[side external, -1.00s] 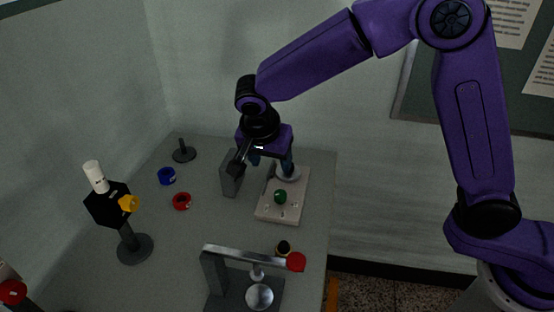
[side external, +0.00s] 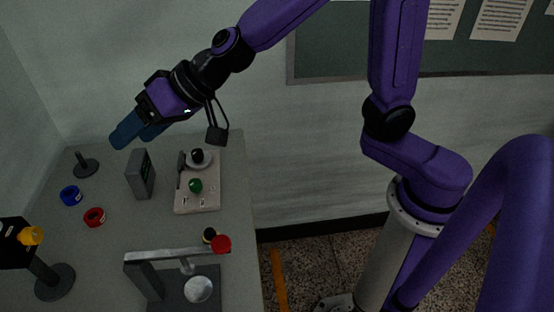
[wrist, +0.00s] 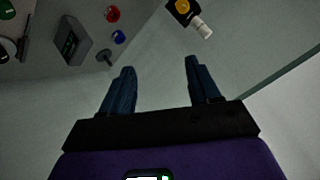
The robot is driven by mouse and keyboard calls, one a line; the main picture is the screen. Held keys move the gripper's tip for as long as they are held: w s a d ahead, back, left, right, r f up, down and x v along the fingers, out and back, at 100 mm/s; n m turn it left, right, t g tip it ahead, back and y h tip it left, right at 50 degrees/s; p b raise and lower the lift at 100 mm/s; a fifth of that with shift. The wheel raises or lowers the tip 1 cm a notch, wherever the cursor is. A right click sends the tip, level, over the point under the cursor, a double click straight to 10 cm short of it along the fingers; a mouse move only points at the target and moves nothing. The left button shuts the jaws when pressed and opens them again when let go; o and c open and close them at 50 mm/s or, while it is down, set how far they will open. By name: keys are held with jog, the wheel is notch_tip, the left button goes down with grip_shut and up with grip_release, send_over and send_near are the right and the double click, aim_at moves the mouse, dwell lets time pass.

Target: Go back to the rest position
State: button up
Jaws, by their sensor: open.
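My gripper (side external: 138,132) is raised above the back of the grey table (side external: 225,262) and tilted toward the left in the side external view. Its two blue fingers are apart, with nothing between them. They also show spread and empty in the wrist view (wrist: 158,88). Below and to the right of the gripper is a pale board (side external: 207,198) with a green knob (side external: 195,186) and a dark knob on a round disc (side external: 198,157).
A grey box (side external: 141,174) stands below the gripper. A blue ring (side external: 71,196), a red ring (side external: 94,217) and a dark spindle stand (side external: 86,167) are at left. A metal-armed fixture (side external: 178,283) is in front. The air around the gripper is clear.

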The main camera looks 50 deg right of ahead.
jog(key=s+d+f+n+g, duration=0.2)
jog(key=s+d+n+g, duration=0.1)
jog(key=s, duration=0.5)
jog(key=s+d+f+n+g, duration=0.1)
jog(key=s+d+n+g, duration=0.25)
jog(key=s, duration=0.45)
jog(key=s+d+f+n+h, duration=0.2)
jog(key=s+d+h, duration=0.1)
jog(key=d, duration=0.6)
jog(key=s+d+f+n+h, duration=0.2)
jog(key=s+d, duration=0.4)
jog(key=d, duration=0.4)
jog(key=shift+s+d+f+g+h, duration=0.3)
jog(key=shift+f+h, duration=0.3)
jog(key=shift+h, duration=0.6)
